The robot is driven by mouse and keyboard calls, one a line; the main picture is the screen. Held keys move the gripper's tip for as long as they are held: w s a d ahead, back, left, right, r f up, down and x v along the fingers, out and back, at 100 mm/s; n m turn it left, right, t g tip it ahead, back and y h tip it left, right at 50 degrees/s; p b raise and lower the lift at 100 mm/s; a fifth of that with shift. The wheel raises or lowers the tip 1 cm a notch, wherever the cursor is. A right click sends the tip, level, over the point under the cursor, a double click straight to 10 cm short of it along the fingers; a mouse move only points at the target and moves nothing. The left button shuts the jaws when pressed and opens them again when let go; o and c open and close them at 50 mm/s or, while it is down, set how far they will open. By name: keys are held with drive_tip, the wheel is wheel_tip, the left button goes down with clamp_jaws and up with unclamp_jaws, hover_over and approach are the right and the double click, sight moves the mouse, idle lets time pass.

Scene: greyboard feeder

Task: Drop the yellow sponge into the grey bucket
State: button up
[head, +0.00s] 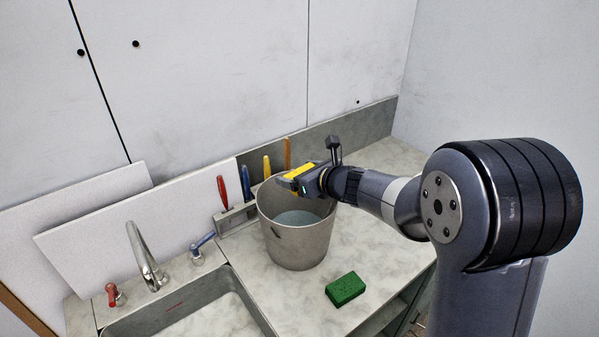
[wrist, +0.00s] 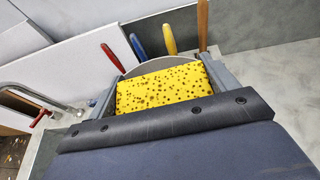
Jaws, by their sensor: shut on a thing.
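The yellow sponge (wrist: 160,88) with dark specks is clamped between the fingers of my gripper (wrist: 158,85) in the wrist view. In the head view my gripper (head: 297,179) is above the upper part of the grey bucket, with the yellow sponge (head: 299,170) showing at its tip. The grey bucket (head: 298,246) stands upright on the counter, and a bluish-grey surface shows inside it. In the wrist view only a pale part of the bucket's rim (wrist: 127,63) shows behind the sponge; the rest is hidden.
A green sponge (head: 345,289) lies on the counter (head: 300,300) in front of the bucket. A sink with a tap (head: 146,256) is at left. A rack (head: 235,218) with several coloured-handled tools stands behind the bucket. White boards (head: 130,225) lean on the wall.

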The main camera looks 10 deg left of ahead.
wheel_tip(320, 180, down, 4)
drive_tip(key=b, duration=0.2)
drive_tip(key=shift+b, duration=0.3)
drive_tip(key=o, duration=0.9)
drive_tip(key=shift+d, duration=0.1)
drive_tip(key=v, duration=1)
drive_tip(key=shift+s+d+r+b, duration=0.2)
drive_tip(key=shift+s+b, duration=0.05)
drive_tip(key=shift+b, duration=0.15)
